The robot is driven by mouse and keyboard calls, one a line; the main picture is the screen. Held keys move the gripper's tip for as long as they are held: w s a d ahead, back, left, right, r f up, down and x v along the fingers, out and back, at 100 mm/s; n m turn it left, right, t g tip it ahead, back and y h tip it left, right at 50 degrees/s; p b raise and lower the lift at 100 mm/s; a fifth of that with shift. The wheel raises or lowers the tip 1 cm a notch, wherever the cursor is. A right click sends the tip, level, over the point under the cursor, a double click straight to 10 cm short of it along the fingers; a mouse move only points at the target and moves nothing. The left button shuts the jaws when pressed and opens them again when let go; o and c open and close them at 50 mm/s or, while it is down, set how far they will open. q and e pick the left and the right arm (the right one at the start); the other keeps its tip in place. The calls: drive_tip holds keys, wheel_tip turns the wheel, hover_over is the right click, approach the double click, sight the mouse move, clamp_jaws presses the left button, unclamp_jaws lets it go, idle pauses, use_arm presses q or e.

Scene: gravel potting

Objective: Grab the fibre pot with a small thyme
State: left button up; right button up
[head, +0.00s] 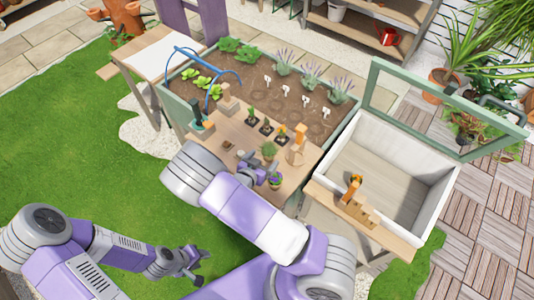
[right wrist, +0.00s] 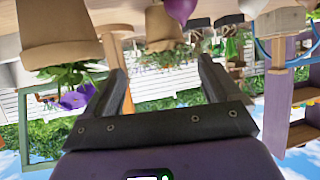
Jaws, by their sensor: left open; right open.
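A small pot with a low green plant, seemingly the thyme (head: 268,150), stands on the wooden potting table (head: 228,138). In the upside-down right wrist view a tan fibre pot (right wrist: 160,27) with green leaves shows beyond and between my fingers. My right gripper (head: 260,168) is open and empty just on the near side of the green plant, apart from it; its fingers also show in the right wrist view (right wrist: 163,75). A pot with a purple flower (head: 275,181) is close beside this gripper. My left gripper (head: 187,267) is open and empty over the grass, away from the table.
Several small black pots with plants (head: 266,129) stand farther back on the table. A tan cone-shaped thing (head: 296,155) stands at the table's right side. A planted bed (head: 285,90) lies behind. A white-walled box (head: 428,192) with a raised green-framed lid (head: 370,80) is on the right.

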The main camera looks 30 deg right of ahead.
sight(267, 154)
drive_tip(key=shift+w+d+f, duration=0.1)
drive_tip(key=shift+w+f, duration=0.05)
drive_tip(key=shift+f, duration=0.25)
drive_tip(key=x, duration=0.3)
drive_tip(key=b+x, duration=0.1)
drive_tip(key=x, duration=0.3)
drive_tip(key=shift+w+f, duration=0.25)
drive_tip(key=shift+w, duration=0.15)
drive_tip(key=shift+c, duration=0.4)
drive_tip(key=c, duration=1)
drive_tip(key=shift+r, duration=0.1)
